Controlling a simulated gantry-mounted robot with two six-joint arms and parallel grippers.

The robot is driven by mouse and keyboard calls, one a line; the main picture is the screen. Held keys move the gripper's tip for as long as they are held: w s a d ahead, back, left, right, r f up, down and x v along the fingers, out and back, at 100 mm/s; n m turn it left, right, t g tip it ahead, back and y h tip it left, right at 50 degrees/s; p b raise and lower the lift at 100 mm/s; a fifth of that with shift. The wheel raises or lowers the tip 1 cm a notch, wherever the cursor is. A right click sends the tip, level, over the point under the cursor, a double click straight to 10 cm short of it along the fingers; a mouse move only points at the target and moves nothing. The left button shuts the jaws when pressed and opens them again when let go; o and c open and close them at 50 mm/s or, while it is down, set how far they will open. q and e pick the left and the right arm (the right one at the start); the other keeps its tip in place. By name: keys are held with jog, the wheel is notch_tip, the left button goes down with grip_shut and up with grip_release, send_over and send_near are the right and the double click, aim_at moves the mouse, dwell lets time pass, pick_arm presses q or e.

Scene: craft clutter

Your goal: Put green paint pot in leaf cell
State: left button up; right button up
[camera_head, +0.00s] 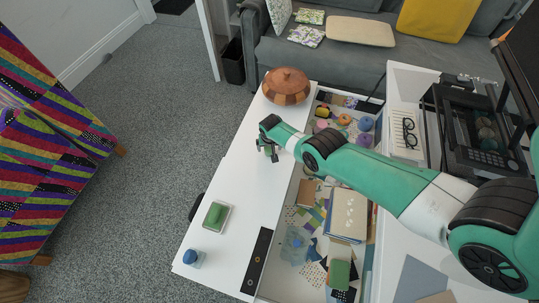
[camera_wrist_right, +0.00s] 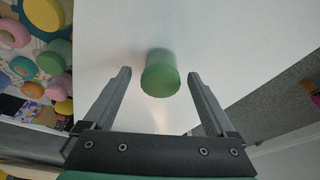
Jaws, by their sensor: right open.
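A green paint pot (camera_wrist_right: 160,75) stands on the white surface in the right wrist view. My right gripper (camera_wrist_right: 159,74) is open, with one finger on each side of the pot in the picture; I see no contact. In the head view the right gripper (camera_head: 267,154) is low over the white desktop, left of the open drawer, and the pot there is hidden or too small to make out. I cannot pick out a leaf cell with certainty. My left gripper is not in view.
A small tray with a green block (camera_head: 215,214) and a blue-topped jar (camera_head: 193,258) stand on the desktop nearer me. A wooden lidded bowl (camera_head: 286,86) stands beyond the gripper. The open drawer (camera_head: 290,214) is cluttered with craft items. The desktop between gripper and tray is clear.

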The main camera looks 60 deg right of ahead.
jog(key=shift+w, duration=0.1)
jog(key=shift+c, duration=0.3)
grip_shut()
jog(key=shift+r, duration=0.1)
jog(key=shift+r+p, duration=0.6)
jog(key=shift+p, duration=0.2)
notch_tip(320, 180, up, 3)
jog(key=p, duration=0.2)
jog(key=shift+f+p, duration=0.1)
jog(key=shift+p, duration=0.3)
jog(key=s+a+r+p, duration=0.9)
jog(key=s+p, duration=0.1)
jog(key=p, duration=1)
jog(key=shift+s+a, duration=0.2)
jog(key=shift+a, duration=0.05)
